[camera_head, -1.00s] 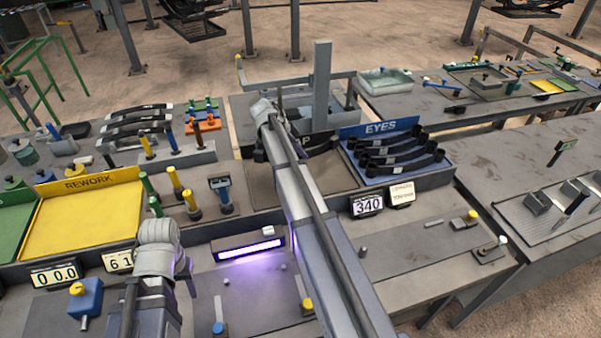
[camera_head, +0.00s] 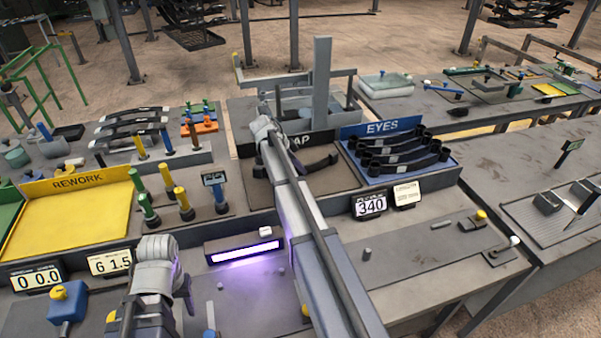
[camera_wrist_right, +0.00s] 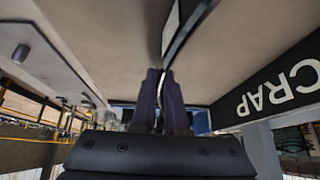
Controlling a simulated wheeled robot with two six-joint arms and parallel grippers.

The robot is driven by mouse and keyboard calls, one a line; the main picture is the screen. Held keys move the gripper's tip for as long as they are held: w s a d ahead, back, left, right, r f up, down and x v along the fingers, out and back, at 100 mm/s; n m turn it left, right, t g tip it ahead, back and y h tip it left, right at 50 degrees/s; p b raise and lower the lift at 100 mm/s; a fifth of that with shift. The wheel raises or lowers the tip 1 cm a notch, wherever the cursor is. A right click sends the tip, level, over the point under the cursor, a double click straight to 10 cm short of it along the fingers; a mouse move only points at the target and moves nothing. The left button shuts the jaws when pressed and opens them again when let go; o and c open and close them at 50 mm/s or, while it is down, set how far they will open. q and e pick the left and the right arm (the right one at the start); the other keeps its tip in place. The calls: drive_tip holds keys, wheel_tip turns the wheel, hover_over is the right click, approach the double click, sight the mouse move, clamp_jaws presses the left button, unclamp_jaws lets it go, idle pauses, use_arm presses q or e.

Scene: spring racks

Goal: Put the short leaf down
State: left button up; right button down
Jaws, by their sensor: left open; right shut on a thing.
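The short leaf (camera_head: 322,164) is a dark curved strip in the SCRAP tray (camera_head: 340,181) in the head view. It shows on both sides of my right arm, which hides its middle. My right gripper (camera_head: 268,133) is over this tray, its fingertips largely hidden by the arm. In the right wrist view, my right gripper (camera_wrist_right: 165,88) is shut on the thin leaf (camera_wrist_right: 182,38), seen edge-on between the fingers. I cannot tell whether the leaf touches the tray floor. My left gripper (camera_head: 162,262) is open and empty over the front bench, its fingertips poorly seen.
The blue EYES tray (camera_head: 432,172) with several dark leaves stands right of the SCRAP tray. A grey upright post (camera_head: 322,80) stands behind. The yellow REWORK tray (camera_head: 75,222) is empty at left. Several coloured-top pins (camera_head: 183,200) stand between the trays.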

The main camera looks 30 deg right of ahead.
drive_tip(key=shift+r, duration=0.1)
drive_tip(key=c, duration=0.9)
unclamp_jaws()
drive_tip(key=shift+c, duration=0.2)
drive_tip(key=shift+a+r+p, duration=0.25)
drive_tip(key=shift+r+p, duration=0.2)
drive_tip(key=shift+p, duration=0.15)
drive_tip(key=p+v, duration=0.9)
drive_tip(key=v, duration=0.2)
